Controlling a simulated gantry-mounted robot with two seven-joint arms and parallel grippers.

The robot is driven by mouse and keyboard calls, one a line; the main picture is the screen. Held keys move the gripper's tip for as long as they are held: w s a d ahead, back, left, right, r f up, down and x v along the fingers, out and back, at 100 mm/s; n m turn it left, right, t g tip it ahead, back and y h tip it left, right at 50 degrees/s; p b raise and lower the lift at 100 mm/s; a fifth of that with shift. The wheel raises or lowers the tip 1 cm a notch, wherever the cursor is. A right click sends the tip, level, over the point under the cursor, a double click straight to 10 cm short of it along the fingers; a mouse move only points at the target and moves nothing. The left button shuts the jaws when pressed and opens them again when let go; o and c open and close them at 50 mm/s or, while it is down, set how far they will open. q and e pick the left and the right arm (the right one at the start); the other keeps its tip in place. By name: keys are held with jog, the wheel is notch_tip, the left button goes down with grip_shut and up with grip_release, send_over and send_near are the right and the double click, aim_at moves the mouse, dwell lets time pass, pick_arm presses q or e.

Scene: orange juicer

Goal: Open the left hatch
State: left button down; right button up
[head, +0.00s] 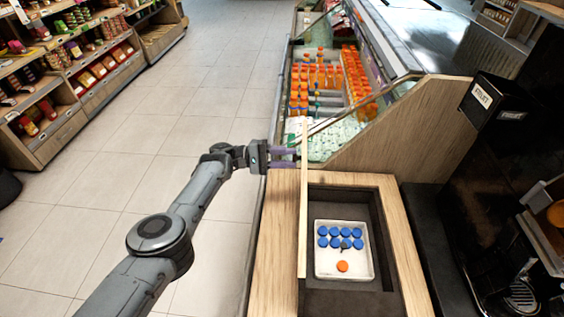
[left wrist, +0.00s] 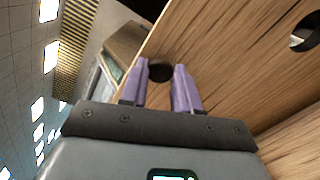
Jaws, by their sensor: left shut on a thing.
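The left hatch (head: 303,230) is a light wooden panel. In the head view it stands raised, seen nearly edge-on, along the left side of a dark recess in the counter. My left gripper (head: 294,158) reaches it from the left near its far end and is shut on it. In the left wrist view the purple fingers (left wrist: 160,78) lie against the wooden panel (left wrist: 220,55), one on each side of a round hole (left wrist: 160,69). The exact contact of the fingertips is hard to see. My right gripper is not in view.
A white tray (head: 344,277) with several blue caps and one orange cap sits in the recess. The wooden counter rim (head: 405,245) surrounds it. A dark machine (head: 510,230) stands at right. Behind is a chilled case with orange bottles (head: 355,80). The floor (head: 150,130) at left is free.

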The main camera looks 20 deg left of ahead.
pick_arm(q)
jog(key=shift+f, duration=0.1)
jog(key=c, duration=0.8)
grip_release()
jog(key=b+v, duration=0.1)
jog(key=v, duration=1)
jog(key=shift+d, duration=0.1)
